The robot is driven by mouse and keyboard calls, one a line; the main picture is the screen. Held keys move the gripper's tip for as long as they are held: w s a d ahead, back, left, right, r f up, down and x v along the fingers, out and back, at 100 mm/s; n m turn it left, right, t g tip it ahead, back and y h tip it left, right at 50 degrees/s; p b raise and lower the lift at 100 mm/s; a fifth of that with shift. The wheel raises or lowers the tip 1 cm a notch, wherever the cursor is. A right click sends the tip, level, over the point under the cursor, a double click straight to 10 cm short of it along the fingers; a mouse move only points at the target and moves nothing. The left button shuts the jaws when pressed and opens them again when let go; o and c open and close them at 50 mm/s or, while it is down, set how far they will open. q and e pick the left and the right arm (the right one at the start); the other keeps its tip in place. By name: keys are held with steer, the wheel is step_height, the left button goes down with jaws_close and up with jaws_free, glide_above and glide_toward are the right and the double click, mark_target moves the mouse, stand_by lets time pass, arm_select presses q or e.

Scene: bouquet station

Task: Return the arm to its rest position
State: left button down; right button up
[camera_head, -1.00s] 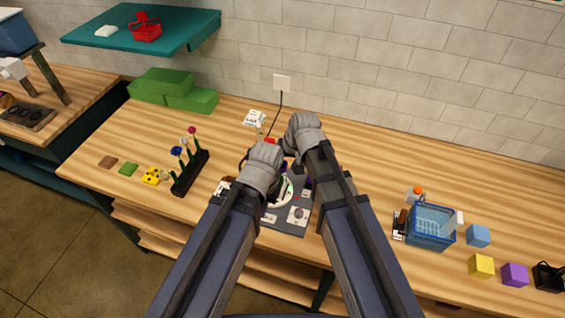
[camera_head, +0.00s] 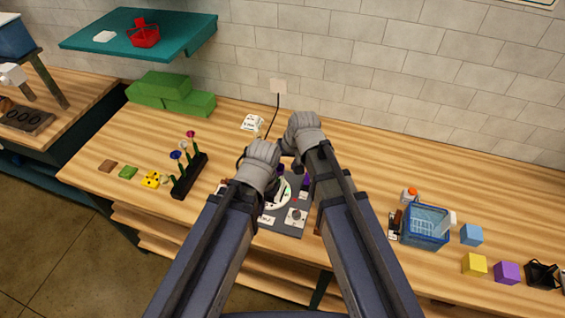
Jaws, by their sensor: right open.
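Both of my arms reach up from the bottom of the head view over the middle of the workbench (camera_head: 365,165). My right gripper (camera_head: 297,143) is open, above the far part of the dark station board (camera_head: 291,224); its fingers are mostly hidden behind the grey wrist. My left gripper (camera_head: 258,160) is close beside it, lower and to the left, over the board's left side. Its fingers are hidden, so I cannot tell whether it is open. A round white part (camera_head: 282,196) on the board shows between the arms.
A dark rack with flowers (camera_head: 189,177) stands left of the arms. Green blocks (camera_head: 160,90) lie behind it. A blue basket (camera_head: 425,226) and a yellow cube (camera_head: 474,264) are at the right. The teal shelf (camera_head: 185,42) hangs at the back left.

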steer(key=shift+o, duration=1.4)
arm_select(q)
steer(key=f+b, duration=1.1)
steer(key=shift+a, duration=0.2)
arm_select(e)
steer(key=s+d+f+n+g+h, duration=0.1)
steer(key=s+f, duration=0.3)
steer(key=s, duration=0.1)
steer(key=s+d+f+n+g+h, duration=0.1)
steer(key=s+d+f, duration=0.1)
steer(key=s+f, duration=0.2)
steer(key=s+d+f+g+h, duration=0.1)
steer(key=s+d+f, duration=0.1)
steer(key=s+f, duration=0.2)
steer(key=shift+s+d+n+h, duration=0.15)
steer(key=shift+s+n+h, duration=0.25)
steer(key=shift+s, duration=0.75)
arm_select(q)
steer(key=shift+d, duration=0.2)
